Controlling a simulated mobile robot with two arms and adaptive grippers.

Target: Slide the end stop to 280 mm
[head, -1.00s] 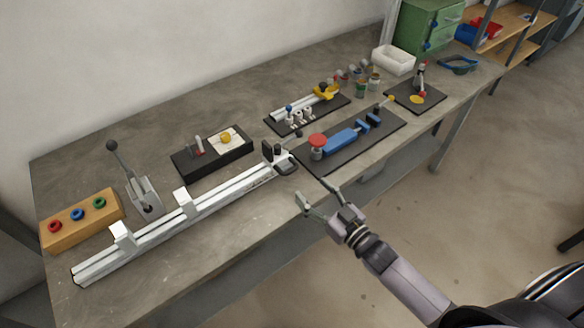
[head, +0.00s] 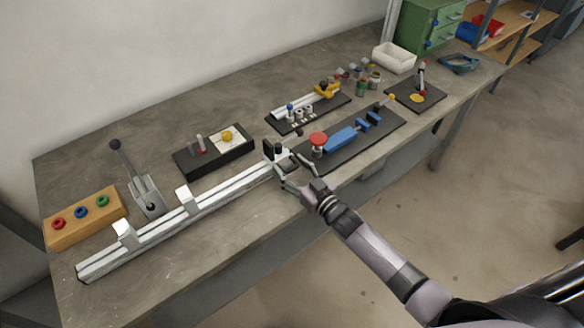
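A long silver rail (head: 235,188) runs along the front of the bench, from lower left to the middle. A dark block with a pale base, seemingly the end stop (head: 271,151), sits at its right end. A small lever or knob shows beside it. My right gripper (head: 289,170) is at the front right of this block, fingers apart and pointing at it. I cannot tell whether a fingertip touches it. Part of the block's base is hidden behind the fingers. Scale marks on the rail are too small to read. My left gripper is not in view.
Two white blocks (head: 184,201) stand on the rail further left. Behind it are a lever press (head: 147,195), a wooden block with coloured rings (head: 85,217) and a black box (head: 215,158). A black board with a blue clamp (head: 341,139) lies close right of the gripper.

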